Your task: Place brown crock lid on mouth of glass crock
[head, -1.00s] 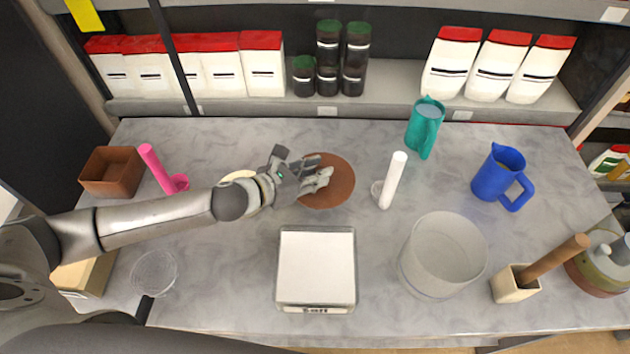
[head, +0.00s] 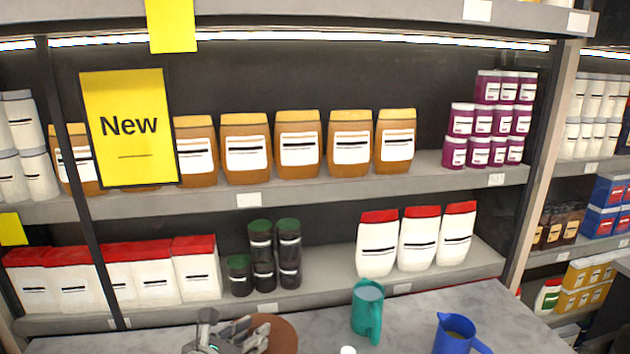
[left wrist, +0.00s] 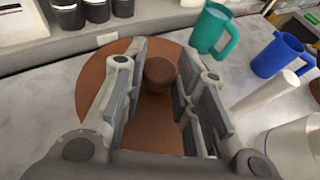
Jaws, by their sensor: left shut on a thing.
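The brown crock lid (head: 282,335) is a flat round disc at the bottom of the head view, partly hidden by my left gripper (head: 250,337). In the left wrist view the lid (left wrist: 150,130) fills the middle, and its round knob sits between the two fingers of the left gripper (left wrist: 158,78). The gripper is shut on the lid by this knob. I cannot tell whether the lid touches the counter. The glass crock (left wrist: 297,148) shows only in part at the right edge of the left wrist view, to the right of the lid. My right gripper is not in view.
A teal pitcher (head: 367,312) and a blue pitcher (head: 457,336) stand on the counter to the right of the lid. Shelves with jars and red-topped packages (head: 377,245) rise behind the counter.

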